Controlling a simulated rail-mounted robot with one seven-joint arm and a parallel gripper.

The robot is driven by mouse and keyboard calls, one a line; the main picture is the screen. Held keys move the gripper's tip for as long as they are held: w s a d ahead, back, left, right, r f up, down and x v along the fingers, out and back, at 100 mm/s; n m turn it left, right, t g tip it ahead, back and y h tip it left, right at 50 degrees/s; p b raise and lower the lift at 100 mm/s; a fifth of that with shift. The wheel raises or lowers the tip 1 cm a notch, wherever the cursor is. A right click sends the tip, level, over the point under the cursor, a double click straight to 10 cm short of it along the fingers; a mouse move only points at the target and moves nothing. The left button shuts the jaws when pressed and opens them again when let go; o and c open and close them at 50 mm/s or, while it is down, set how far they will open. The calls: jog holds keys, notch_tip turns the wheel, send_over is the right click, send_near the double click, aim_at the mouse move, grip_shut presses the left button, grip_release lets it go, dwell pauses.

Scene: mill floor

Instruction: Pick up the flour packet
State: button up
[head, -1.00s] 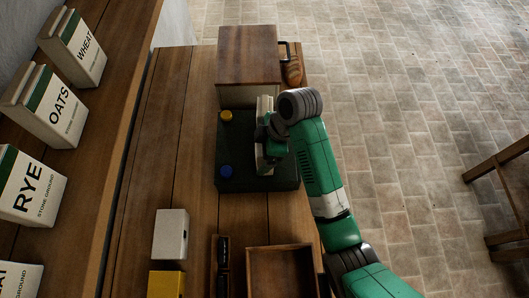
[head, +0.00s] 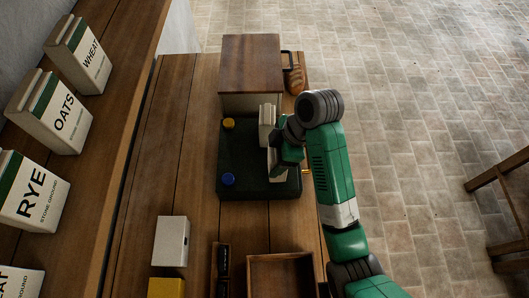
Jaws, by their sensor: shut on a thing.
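A pale, cream-coloured packet (head: 267,115) stands over the dark green mat (head: 240,188), just in front of the wooden-topped box. It is the likely flour packet, but no label on it can be read. My gripper (head: 278,152) is at its near right side and shut on it. My green gripper body and wrist hide much of the packet, and the fingertips are hard to make out. I cannot tell whether the packet touches the mat.
A white block (head: 171,241) and an open wooden tray (head: 282,258) are nearer. Labelled packets line the left shelf.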

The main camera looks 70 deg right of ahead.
jog(key=s+r+p, duration=0.1)
jog(key=s+p, duration=0.5)
jog(key=s, duration=0.7)
jog(key=shift+r+p, duration=0.15)
jog(key=shift+p, duration=0.25)
jog(key=shift+w, duration=0.1)
